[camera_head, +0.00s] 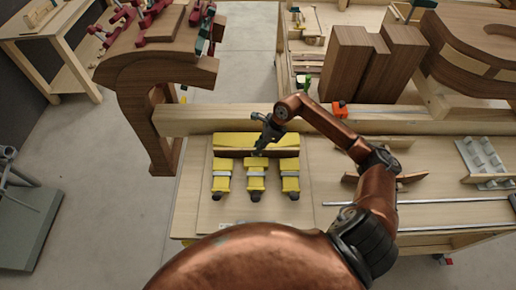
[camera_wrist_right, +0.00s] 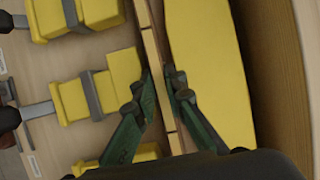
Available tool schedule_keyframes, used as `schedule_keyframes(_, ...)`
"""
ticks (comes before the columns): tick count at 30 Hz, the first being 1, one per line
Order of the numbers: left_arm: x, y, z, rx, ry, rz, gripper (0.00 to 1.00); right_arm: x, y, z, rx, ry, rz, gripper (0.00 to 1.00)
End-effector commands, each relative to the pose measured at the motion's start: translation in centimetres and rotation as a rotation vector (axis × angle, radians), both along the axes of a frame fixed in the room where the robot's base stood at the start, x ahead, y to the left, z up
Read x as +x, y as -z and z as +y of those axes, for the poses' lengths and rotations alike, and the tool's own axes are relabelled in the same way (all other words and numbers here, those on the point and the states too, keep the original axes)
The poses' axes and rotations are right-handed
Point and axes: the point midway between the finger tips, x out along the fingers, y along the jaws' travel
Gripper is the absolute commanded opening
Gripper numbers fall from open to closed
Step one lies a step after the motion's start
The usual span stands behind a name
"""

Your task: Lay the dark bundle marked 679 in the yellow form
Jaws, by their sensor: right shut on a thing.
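The yellow form (camera_head: 235,140) lies on the pale workbench, with a long yellow block at the back and several yellow clamp blocks (camera_head: 221,182) with grey bands in front. A thin dark bundle (camera_head: 232,153) lies lengthwise in the gap between them. It also shows in the right wrist view (camera_wrist_right: 152,45) as a narrow strip beside the yellow block (camera_wrist_right: 205,60). No number can be read on it. My right gripper (camera_head: 260,150) comes down over the middle of the form. Its green fingers (camera_wrist_right: 165,88) are shut on the bundle, one on each side. My left gripper is not in view.
A wooden rail (camera_head: 210,118) runs behind the form. A large brown chair form (camera_head: 165,75) stands at the left, and brown blocks (camera_head: 365,65) stand behind the rail. A dark curved strip (camera_head: 410,178) and a metal bar (camera_head: 440,200) lie to the right.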

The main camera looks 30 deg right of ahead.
Motion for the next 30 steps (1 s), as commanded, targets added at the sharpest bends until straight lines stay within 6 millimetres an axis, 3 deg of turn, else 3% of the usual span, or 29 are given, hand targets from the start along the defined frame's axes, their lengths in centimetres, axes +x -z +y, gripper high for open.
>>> schedule_keyframes(10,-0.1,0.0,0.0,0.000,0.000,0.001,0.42,-0.1,0.2,0.0,-0.001,-0.001,0.003,0.32)
schedule_keyframes(20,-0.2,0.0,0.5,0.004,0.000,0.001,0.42,-0.1,0.1,-0.1,-0.002,0.000,0.004,0.32)
schedule_keyframes(25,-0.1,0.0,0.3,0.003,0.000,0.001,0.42,-0.4,-1.7,-0.8,-0.004,0.001,0.001,0.32)
schedule_keyframes(30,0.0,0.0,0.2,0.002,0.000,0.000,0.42,-1.1,-5.0,-2.0,-0.006,0.001,0.000,0.32)
